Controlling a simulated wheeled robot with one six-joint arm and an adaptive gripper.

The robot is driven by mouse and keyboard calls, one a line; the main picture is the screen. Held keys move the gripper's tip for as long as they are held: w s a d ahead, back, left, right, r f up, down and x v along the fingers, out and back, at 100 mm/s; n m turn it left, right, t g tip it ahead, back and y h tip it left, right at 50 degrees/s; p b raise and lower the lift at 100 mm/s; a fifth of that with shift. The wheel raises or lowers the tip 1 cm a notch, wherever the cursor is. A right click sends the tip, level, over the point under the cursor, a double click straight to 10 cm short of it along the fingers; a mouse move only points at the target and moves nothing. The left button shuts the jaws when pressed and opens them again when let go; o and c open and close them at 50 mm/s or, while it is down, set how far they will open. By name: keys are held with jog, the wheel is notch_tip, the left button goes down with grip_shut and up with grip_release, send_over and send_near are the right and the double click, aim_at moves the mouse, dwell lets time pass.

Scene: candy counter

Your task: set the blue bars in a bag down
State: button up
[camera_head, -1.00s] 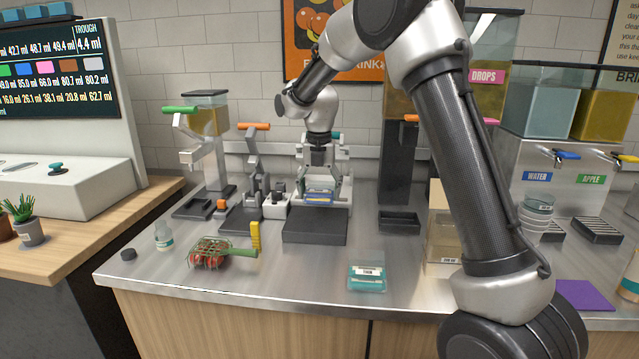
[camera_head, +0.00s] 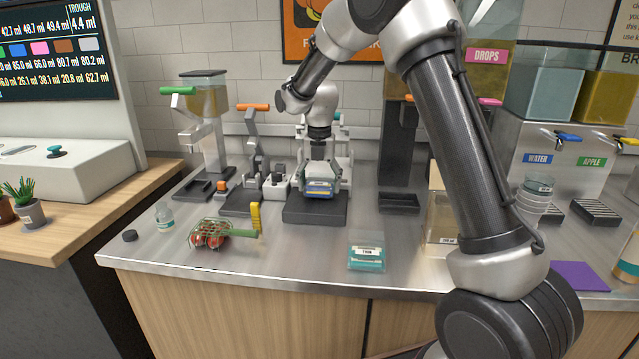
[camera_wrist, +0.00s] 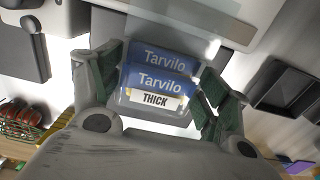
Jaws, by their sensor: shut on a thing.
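The blue bars in a bag (camera_head: 319,188) are held in my gripper (camera_head: 319,184), over the dark grey block-like platform (camera_head: 314,212) in the middle of the counter. In the wrist view the bag (camera_wrist: 160,82) shows blue bars marked "Tarvilo" and a white label reading "THICK". My gripper (camera_wrist: 158,90) is shut on the bag, with green finger pads at its left and right sides. I cannot tell whether the bag touches the platform.
A teal-labelled pack (camera_head: 366,257) lies near the counter's front edge. A wire basket with red things (camera_head: 209,236) and a small bottle (camera_head: 164,217) stand at left. A dark tray (camera_head: 398,203) is right of the platform. The counter between platform and teal pack is clear.

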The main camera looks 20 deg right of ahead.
jog(key=shift+f, duration=0.45)
dwell(0.4)
jog(key=o, duration=0.9)
jog(key=shift+r, duration=0.1)
jog(key=shift+r, duration=3.4)
jog(key=o, duration=0.3)
